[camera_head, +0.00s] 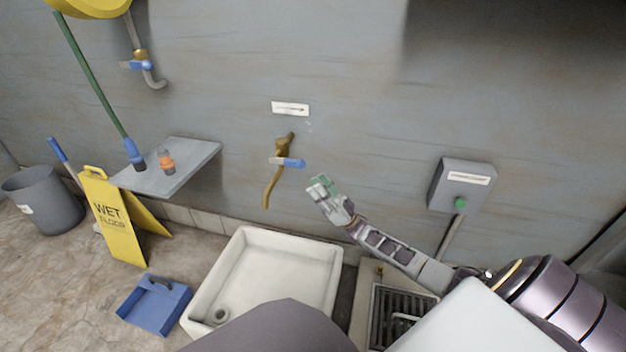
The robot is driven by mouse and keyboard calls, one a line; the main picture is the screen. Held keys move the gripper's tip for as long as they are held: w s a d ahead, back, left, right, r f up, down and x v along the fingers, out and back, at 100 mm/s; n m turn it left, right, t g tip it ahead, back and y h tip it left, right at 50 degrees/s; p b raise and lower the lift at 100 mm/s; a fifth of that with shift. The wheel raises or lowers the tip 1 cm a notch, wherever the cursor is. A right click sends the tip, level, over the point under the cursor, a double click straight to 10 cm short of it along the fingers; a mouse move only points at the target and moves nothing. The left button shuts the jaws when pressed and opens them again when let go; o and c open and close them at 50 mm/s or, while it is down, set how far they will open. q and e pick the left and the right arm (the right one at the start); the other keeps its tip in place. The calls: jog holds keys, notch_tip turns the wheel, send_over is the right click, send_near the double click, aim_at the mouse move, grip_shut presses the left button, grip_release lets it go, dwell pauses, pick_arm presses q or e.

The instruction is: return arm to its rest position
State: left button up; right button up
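My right gripper (322,189) is in mid-air before the grey wall, its arm reaching in from the lower right. It is to the right of the brass tap (282,150) with the blue lever (289,162), and shows apart from the lever in the picture. Its fingers are small here with green on them, and I cannot tell whether they are open or shut. No held object is clearly visible. My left gripper is not in view.
A white sink (318,262) stands below the tap. A grey box with a green button (460,202) is on the wall at right. A metal shelf (190,160), yellow wet-floor sign (111,217), blue dustpan (150,309) and grey bin (45,203) are at left.

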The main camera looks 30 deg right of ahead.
jog(key=shift+s+d+f, duration=0.2)
jog(key=shift+s+f, duration=0.05)
jog(key=shift+f, duration=0.15)
dwell(0.4)
jog(key=w+a+f+m+g+h, duration=0.2)
jog(key=a+f+m+g+h, duration=0.4)
jog(key=a+f+h, duration=0.95)
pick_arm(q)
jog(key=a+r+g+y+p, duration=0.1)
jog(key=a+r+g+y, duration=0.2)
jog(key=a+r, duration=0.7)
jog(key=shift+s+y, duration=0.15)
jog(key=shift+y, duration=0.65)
pick_arm(e)
jog(key=s+a+g+h, duration=0.1)
jog(key=s+g+h, duration=0.2)
jog(key=s+g, duration=0.8)
jog(key=s, duration=1.5)
jog(key=shift+a+r, duration=0.25)
jog(key=shift+r, duration=0.15)
pick_arm(q)
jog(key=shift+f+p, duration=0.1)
jog(key=shift+p, duration=0.45)
pick_arm(e)
jog(key=shift+f, duration=0.15)
